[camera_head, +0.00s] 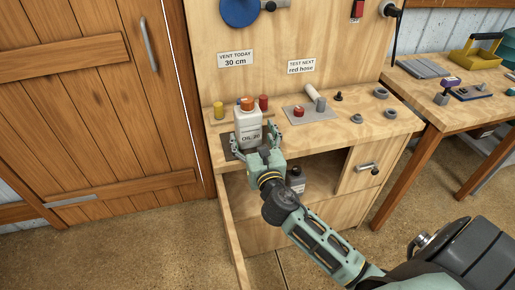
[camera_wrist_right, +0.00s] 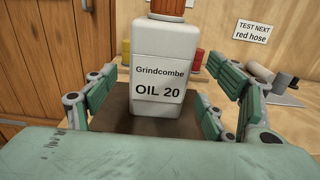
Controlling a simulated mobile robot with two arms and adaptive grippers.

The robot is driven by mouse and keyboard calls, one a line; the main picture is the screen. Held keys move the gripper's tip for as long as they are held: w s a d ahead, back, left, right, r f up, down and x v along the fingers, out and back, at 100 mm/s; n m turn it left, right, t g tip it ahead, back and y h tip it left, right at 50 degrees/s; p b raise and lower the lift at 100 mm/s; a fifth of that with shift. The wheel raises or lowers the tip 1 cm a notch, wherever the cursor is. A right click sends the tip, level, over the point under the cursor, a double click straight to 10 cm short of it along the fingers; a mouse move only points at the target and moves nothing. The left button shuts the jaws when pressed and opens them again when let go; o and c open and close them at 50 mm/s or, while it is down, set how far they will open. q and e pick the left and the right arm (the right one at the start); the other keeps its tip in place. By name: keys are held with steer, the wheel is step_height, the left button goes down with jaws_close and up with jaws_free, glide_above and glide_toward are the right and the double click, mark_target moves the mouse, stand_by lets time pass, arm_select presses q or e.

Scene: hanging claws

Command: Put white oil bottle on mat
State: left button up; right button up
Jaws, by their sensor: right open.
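The white oil bottle (camera_head: 248,129) has an orange-brown cap and stands upright at the left front of the wooden bench top. In the right wrist view its label reads "Grindcombe OIL 20" (camera_wrist_right: 158,80). A dark brown mat (camera_head: 230,148) shows at its base; in the right wrist view the mat (camera_wrist_right: 115,112) spreads behind and beside the bottle. The bottle appears to stand on it, but its lower edge is partly hidden by my gripper. My right gripper (camera_head: 252,142) is open, with fingers on either side of the bottle and visible gaps. My left gripper is out of view.
Yellow (camera_head: 219,110) and red (camera_head: 263,103) cylinders stand behind the bottle. A grey plate (camera_head: 310,112) with a red-topped part and a pale roller lies to the right. A dark bottle (camera_head: 296,180) stands on the shelf below. The upright back panel (camera_head: 290,40) rises behind.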

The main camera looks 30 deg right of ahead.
steer(key=v, duration=0.6)
steer(key=shift+s, duration=0.25)
steer(key=s+f+m+g+y, duration=0.1)
steer(key=s+f+m+g, duration=0.25)
steer(key=f, duration=0.85)
steer(key=s+f+m+g+y, duration=0.15)
steer(key=f+m, duration=0.25)
steer(key=f, duration=0.7)
steer(key=s+f+m+g, duration=0.3)
steer(key=f+m, duration=0.1)
steer(key=f, duration=0.8)
steer(key=s+a+f+m+g+y, duration=0.1)
steer(key=s+f+m+g, duration=0.1)
steer(key=s+f+m, duration=0.5)
steer(key=s+a+f+m+g, duration=0.2)
steer(key=s+f+m+g, duration=0.1)
steer(key=s+f, duration=0.75)
steer(key=s+a+f+m+g, duration=0.1)
steer(key=s+f+m, duration=0.2)
steer(key=s, duration=0.6)
steer(key=s+a+f+m+g, duration=0.1)
steer(key=s+f+m+g, duration=0.1)
steer(key=s+m, duration=0.4)
steer(key=s+f+y, duration=0.1)
steer(key=s, duration=0.3)
steer(key=shift+f, duration=0.25)
